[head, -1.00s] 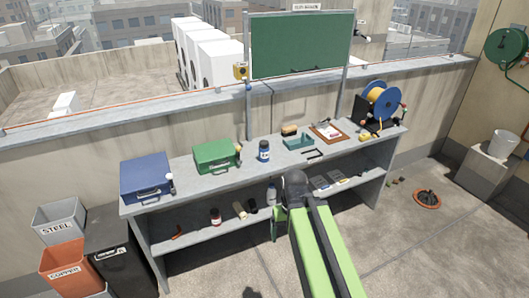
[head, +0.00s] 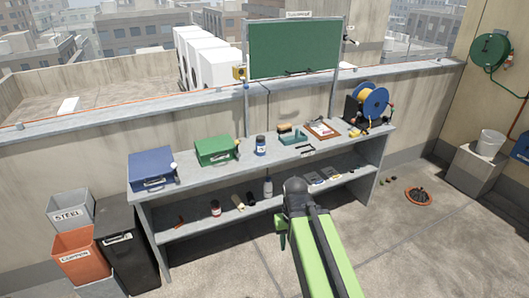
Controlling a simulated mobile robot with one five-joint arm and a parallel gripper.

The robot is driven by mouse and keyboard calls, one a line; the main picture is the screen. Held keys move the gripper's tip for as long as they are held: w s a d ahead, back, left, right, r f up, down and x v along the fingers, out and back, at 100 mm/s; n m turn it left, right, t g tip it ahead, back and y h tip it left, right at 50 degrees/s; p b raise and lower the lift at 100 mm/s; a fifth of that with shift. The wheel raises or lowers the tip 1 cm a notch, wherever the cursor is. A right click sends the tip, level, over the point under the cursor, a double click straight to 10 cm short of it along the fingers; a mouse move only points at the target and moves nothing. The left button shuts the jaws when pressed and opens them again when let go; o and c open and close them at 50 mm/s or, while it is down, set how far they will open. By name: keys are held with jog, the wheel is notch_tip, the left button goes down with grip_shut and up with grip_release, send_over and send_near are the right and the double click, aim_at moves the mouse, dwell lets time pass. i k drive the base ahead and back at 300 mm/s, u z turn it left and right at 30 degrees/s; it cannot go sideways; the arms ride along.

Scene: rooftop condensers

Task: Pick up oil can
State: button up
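A pale grey bottle with a narrow top (head: 268,187) stands upright on the lower shelf of the grey workbench (head: 205,216). It may be the oil can, but it is too small to tell for sure. A blue bottle with a dark cap (head: 260,146) stands on the bench top. My arm reaches up from the lower right.
Blue (head: 152,170) and green (head: 216,151) toolboxes, a teal tray (head: 292,137), a clipboard (head: 322,129) and a cable reel (head: 371,103) occupy the bench top. The lower shelf holds a red-labelled jar (head: 215,208). Bins (head: 80,255) stand left. Floor right of my arm is mostly clear.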

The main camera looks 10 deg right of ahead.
aim_at(260, 142)
jog(key=u, duration=0.15)
jog(key=i, duration=1.7)
jog(key=u, duration=1.05)
jog(key=i, duration=0.35)
jog(key=z, duration=0.1)
